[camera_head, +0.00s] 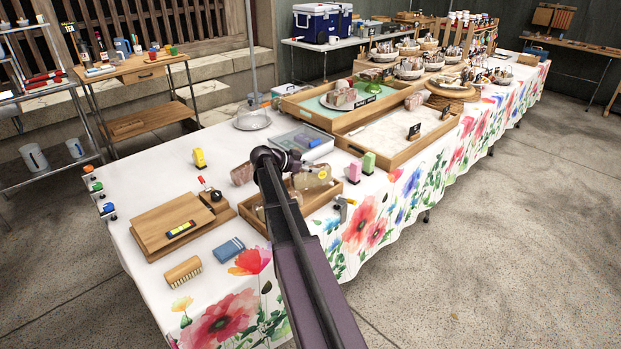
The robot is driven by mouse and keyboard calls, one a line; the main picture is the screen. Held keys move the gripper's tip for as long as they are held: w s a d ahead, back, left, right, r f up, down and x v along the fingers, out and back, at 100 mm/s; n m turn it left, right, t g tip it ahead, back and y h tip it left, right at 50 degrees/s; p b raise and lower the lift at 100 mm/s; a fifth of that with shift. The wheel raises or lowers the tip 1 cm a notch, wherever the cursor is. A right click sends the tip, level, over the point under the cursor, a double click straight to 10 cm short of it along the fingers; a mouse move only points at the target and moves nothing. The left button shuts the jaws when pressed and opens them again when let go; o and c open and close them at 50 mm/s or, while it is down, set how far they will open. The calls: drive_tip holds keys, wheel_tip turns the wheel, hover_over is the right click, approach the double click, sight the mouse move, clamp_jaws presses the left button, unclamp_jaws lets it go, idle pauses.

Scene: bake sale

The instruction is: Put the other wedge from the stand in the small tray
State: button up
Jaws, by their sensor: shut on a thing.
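My gripper (298,167) is at the end of my arm, over the back of the small wooden tray (335,189). Its fingers are small and partly hidden by my arm. It seems shut on a wrapped, tan-pink wedge (316,178) with a yellow spot, close above the tray; I cannot tell whether the wedge touches it. Another wrapped brownish piece (241,174) lies on the cloth left of my arm. My arm hides much of the tray and part of its contents.
A wooden board (160,222), brush (183,271) and blue cloth (229,250) lie at the front left. A clear-lidded box (302,138) and empty round plate (252,121) are behind.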

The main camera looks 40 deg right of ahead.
sight(310, 176)
drive_tip(key=shift+f, duration=0.1)
drive_tip(key=shift+f+b, duration=1.8)
drive_tip(key=shift+b, duration=0.15)
drive_tip(key=o, duration=0.7)
drive_tip(key=shift+f, duration=0.1)
drive_tip(key=shift+o, duration=0.2)
drive_tip(key=shift+a+r, duration=0.2)
drive_tip(key=shift+r, duration=0.1)
drive_tip(key=p+v, duration=0.5)
drive_tip(key=v, duration=0.6)
drive_tip(key=shift+a, duration=0.25)
